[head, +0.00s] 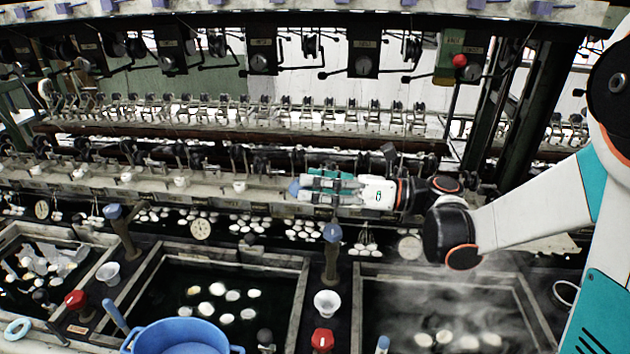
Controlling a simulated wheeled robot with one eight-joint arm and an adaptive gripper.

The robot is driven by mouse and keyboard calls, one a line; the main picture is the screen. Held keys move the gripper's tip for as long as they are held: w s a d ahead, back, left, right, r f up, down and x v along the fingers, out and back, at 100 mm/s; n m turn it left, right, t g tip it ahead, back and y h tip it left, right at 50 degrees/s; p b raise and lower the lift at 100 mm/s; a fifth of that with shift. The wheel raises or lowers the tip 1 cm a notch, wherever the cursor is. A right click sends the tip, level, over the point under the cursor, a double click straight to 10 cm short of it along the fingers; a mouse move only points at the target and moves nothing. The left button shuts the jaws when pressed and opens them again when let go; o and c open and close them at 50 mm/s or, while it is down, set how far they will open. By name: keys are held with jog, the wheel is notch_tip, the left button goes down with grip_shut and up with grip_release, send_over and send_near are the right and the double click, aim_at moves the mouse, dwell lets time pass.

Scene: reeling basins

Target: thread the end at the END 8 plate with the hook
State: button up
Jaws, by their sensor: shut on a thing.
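My gripper (308,186), white with teal fingers, reaches in from the right over the pale rail behind the basins. It is shut, and a small blue piece (293,187) shows at its fingertips. This looks like part of the hook; the rest of the hook is hidden or too small to see. The END 8 plate cannot be picked out, since the small plates along the rail are too small to read. No thread end is clear.
Below the rail lie dark basins with white cocoons (218,289); the right basin (440,300) steams. Blue-topped posts (332,233) stand between basins. Round dials (200,229) and hanging cocoons line the front. A blue pot (180,338) sits near. Reeling machinery (250,112) fills the back.

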jog(key=s+a+r+p, duration=0.3)
jog(key=r+p, duration=0.2)
jog(key=r, duration=0.1)
jog(key=s+a+r+p, duration=0.3)
jog(key=s+r+p, duration=0.1)
jog(key=r, duration=0.3)
jog(key=shift+a+p, duration=0.25)
jog(key=shift+p, duration=0.4)
